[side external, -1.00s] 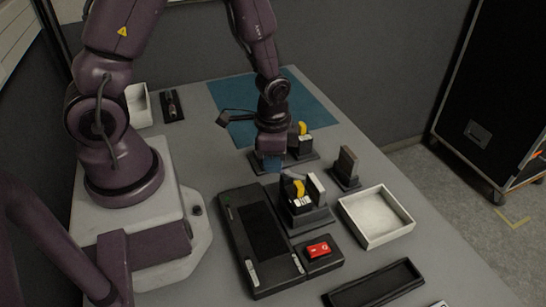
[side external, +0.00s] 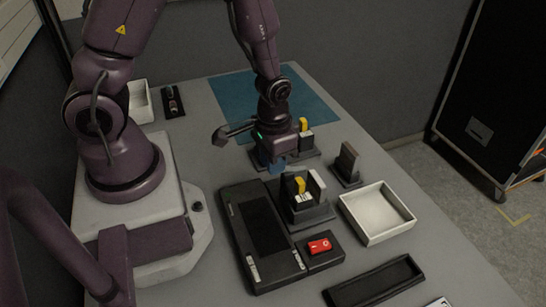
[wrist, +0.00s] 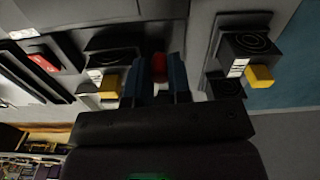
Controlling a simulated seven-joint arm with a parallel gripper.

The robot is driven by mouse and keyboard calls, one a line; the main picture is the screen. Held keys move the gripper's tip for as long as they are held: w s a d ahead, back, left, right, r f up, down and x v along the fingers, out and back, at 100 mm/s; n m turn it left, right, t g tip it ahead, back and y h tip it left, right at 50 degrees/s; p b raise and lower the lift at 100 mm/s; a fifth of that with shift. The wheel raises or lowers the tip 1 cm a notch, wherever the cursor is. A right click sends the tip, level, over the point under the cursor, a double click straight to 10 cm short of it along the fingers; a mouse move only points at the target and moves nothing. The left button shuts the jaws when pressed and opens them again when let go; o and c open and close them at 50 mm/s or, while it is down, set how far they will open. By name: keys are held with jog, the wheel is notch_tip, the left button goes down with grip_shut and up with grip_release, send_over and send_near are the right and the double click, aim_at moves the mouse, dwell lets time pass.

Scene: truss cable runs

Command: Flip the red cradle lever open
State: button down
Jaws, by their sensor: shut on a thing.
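My gripper (side external: 275,167) is low over the table between the near cradle (side external: 308,212) and the far cradle (side external: 313,153). In the wrist view its two blue fingers (wrist: 159,80) are shut on a red piece, seemingly the red lever (wrist: 159,67), whose tip shows between them. The lever's lower part and its joint to a cradle are hidden. The side view does not show the lever; my gripper covers that spot. Each cradle has a yellow block: the near one (side external: 300,186) and the far one (side external: 303,124).
A dark upright block (side external: 347,160) and a white tray (side external: 408,218) are to the right. A black tray (side external: 375,284) lies at the front. A blue mat (side external: 315,96) lies behind.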

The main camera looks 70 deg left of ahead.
jog(key=shift+d+n, duration=0.1)
jog(key=shift+n, duration=0.3)
jog(key=c, duration=1.1)
grip_release()
jog(key=shift+o, duration=0.2)
jog(key=shift+r, duration=0.1)
notch_tip(320, 180, up, 13)
